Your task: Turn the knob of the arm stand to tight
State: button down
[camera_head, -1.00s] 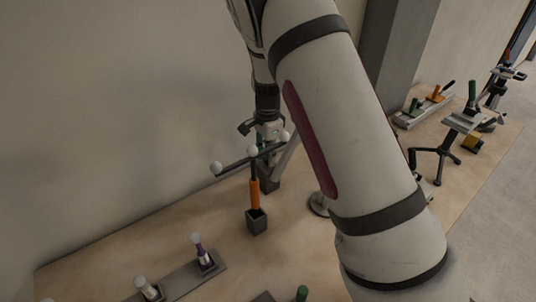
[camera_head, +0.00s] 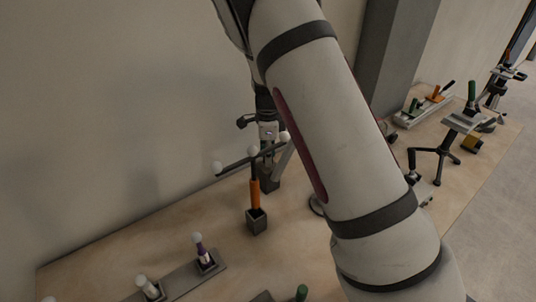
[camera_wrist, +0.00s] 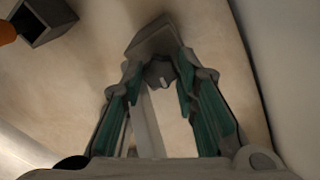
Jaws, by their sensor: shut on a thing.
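In the wrist view my gripper (camera_wrist: 159,76) has its two green-padded fingers on either side of a small dark knob (camera_wrist: 160,71) with a short white mark. The fingers are shut on the knob. Behind it are a grey block of the arm stand (camera_wrist: 160,38) and a pale slanted bar. In the head view the stand's dark foot (camera_head: 268,181) stands on the table near the wall, and my gripper (camera_head: 267,131) is above it. The knob is too small and covered to make out there, and I cannot read its tight marking.
A rail with white-topped pieces (camera_head: 205,260) lies at the front left. A black tripod stand (camera_head: 440,155) is at right. The wall is close behind.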

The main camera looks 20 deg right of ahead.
jog(key=c, duration=1.2)
grip_release()
jog(key=shift+c, duration=0.2)
jog(key=shift+r, duration=0.1)
notch_tip(320, 180, up, 12)
